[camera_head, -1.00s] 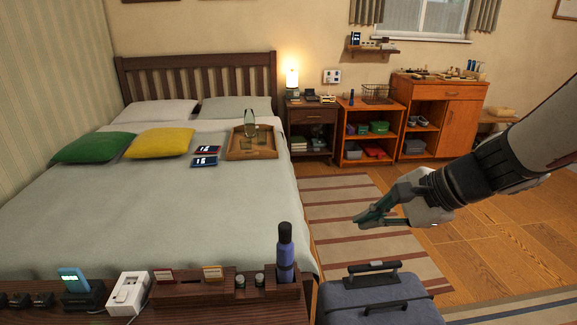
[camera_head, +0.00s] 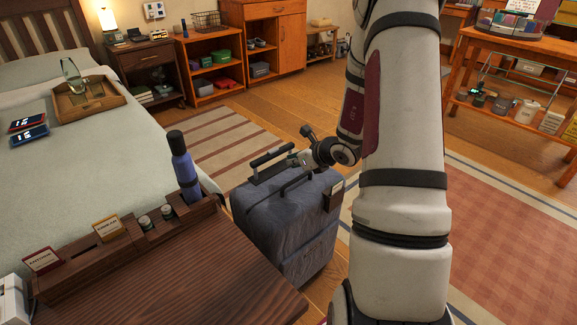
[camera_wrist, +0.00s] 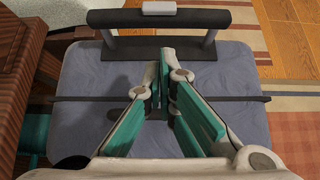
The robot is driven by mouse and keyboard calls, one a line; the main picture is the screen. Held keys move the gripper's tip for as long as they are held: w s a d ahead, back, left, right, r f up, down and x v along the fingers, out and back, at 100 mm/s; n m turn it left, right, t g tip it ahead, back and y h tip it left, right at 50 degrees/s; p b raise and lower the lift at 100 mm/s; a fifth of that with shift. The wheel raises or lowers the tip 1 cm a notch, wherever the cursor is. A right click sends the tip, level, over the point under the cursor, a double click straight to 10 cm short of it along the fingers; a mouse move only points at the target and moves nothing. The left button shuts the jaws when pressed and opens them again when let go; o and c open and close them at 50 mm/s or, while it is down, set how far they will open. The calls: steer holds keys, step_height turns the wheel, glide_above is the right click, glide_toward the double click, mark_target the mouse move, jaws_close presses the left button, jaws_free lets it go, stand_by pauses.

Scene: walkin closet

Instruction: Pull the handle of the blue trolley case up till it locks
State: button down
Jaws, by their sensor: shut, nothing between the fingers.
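The blue trolley case (camera_head: 285,225) stands upright on the floor beside the bed and the dark wooden table. Its black pull handle (camera_head: 272,153) shows a short way above the top face, and the grip bar also shows across the top of the wrist view (camera_wrist: 185,18). My gripper (camera_head: 295,162) is over the case top, close to the handle. In the wrist view my gripper's teal-padded fingers (camera_wrist: 170,65) are shut and empty. Their tips overlap the dark handle base, below the grip bar in the picture. I cannot tell whether they touch it.
The dark wooden table (camera_head: 180,265) with a blue bottle (camera_head: 183,165) stands close left of the case. The bed (camera_head: 90,140) lies beyond it. A striped rug (camera_head: 215,140) is behind the case, and a reddish rug (camera_head: 510,230) spreads at the right.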

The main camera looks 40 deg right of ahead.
steer(key=b+x, duration=0.2)
steer(key=x, duration=0.6)
steer(key=shift+r, duration=0.2)
step_height(320, 180, up, 22)
steer(key=p, duration=1.3)
steer(key=shift+r, duration=0.2)
